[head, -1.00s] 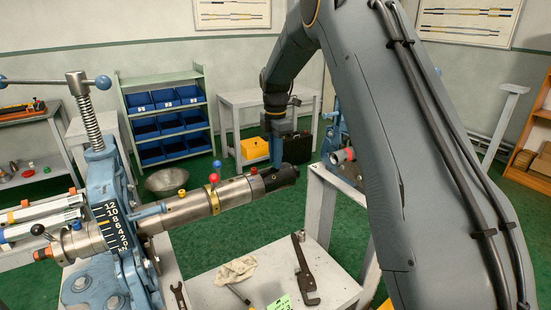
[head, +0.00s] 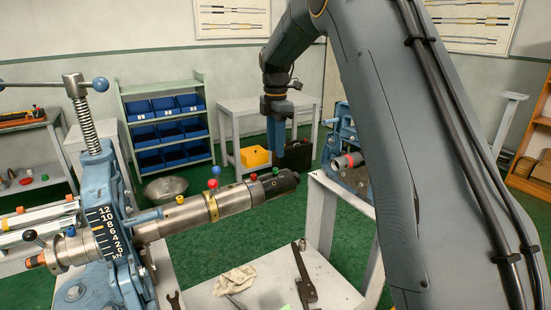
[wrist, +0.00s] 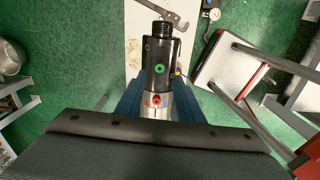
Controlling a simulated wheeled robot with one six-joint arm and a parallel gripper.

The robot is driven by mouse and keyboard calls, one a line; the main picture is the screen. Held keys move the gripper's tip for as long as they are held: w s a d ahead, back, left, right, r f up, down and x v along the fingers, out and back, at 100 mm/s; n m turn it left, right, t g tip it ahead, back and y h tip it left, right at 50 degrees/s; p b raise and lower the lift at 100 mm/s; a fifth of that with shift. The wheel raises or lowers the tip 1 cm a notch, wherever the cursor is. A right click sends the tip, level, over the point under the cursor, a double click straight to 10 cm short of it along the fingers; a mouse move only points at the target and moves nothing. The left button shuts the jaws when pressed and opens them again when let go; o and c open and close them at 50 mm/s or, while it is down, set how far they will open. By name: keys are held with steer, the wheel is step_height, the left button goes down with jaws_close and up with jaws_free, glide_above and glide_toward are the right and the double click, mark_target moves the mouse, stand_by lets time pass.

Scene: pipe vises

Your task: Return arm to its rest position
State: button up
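My gripper (head: 276,152) hangs pointing down above the black end of a metal pipe tool (head: 235,197) in the head view. The tool is clamped in a blue vise (head: 108,215) at the left and carries red, blue and green knobs. In the wrist view my gripper (wrist: 160,100) is open, with one blue finger on each side of the tool's black end (wrist: 161,62). No object shows held between the fingers. Whether the fingertips are clear above the tool is hard to tell.
A second blue vise (head: 345,150) stands on a frame to the right. Behind are a blue-bin shelf (head: 165,120) and a metal bowl (head: 165,188). Green floor lies open between.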

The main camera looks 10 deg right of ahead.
steer(key=shift+r, duration=0.4)
steer(key=s+f+m, duration=0.4)
steer(key=s+m, duration=0.3)
steer(key=s, duration=0.5)
steer(key=s+f+m, duration=0.4)
steer(key=s+m, duration=0.3)
steer(key=s, duration=0.4)
steer(key=s+f+m, duration=0.5)
steer(key=s+m, duration=0.2)
steer(key=s, duration=0.5)
steer(key=shift+s+d+t, duration=0.3)
steer(key=shift+t, duration=0.1)
